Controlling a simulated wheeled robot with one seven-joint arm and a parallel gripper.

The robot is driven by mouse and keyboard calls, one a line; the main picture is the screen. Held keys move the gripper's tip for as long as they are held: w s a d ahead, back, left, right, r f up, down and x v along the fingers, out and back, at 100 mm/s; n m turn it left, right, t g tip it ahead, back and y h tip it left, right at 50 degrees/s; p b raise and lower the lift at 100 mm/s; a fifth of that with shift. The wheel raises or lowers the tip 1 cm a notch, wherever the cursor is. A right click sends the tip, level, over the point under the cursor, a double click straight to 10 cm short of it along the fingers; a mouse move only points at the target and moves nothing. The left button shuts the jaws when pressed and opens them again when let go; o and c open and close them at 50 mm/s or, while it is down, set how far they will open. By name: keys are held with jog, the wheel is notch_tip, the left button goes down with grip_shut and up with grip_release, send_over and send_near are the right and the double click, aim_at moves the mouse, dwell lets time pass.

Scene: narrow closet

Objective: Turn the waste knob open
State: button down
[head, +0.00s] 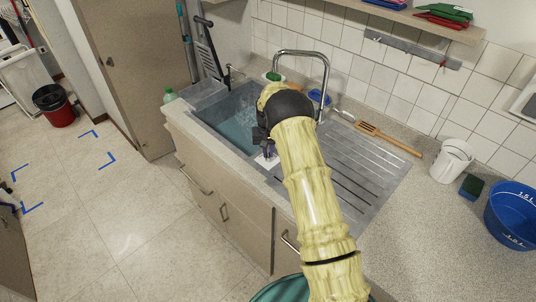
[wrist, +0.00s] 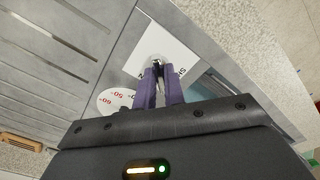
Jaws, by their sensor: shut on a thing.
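The waste knob (wrist: 157,61) is a small shiny metal piece on a white printed label plate at the sink's edge, seen in the wrist view. My gripper (wrist: 161,75) has purple fingers closed on the knob, and they hide part of it. In the head view my gripper (head: 271,157) reaches down to the near rim of the sink (head: 222,137), over the white label (head: 265,162). The knob itself is too small and hidden to make out there. The sink basin holds water.
A curved metal faucet (head: 326,75) rises behind my arm. A ribbed drainboard (head: 352,165) lies to the right, with a wooden spatula (head: 388,138) behind it. A white bucket (head: 453,160) and a blue tub (head: 512,215) stand farther right. Floor left of the cabinet is clear.

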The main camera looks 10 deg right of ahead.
aim_at(268, 153)
jog(key=shift+m+b, duration=0.3)
jog(key=shift+m, duration=0.7)
jog(key=m, duration=0.2)
jog(key=shift+a+m+b, duration=0.1)
jog(key=shift+m+b, duration=0.2)
jog(key=m, duration=0.5)
jog(key=c, duration=1.5)
grip_release()
notch_tip(268, 153, up, 17)
jog(key=b, duration=0.3)
jog(key=shift+r, duration=0.2)
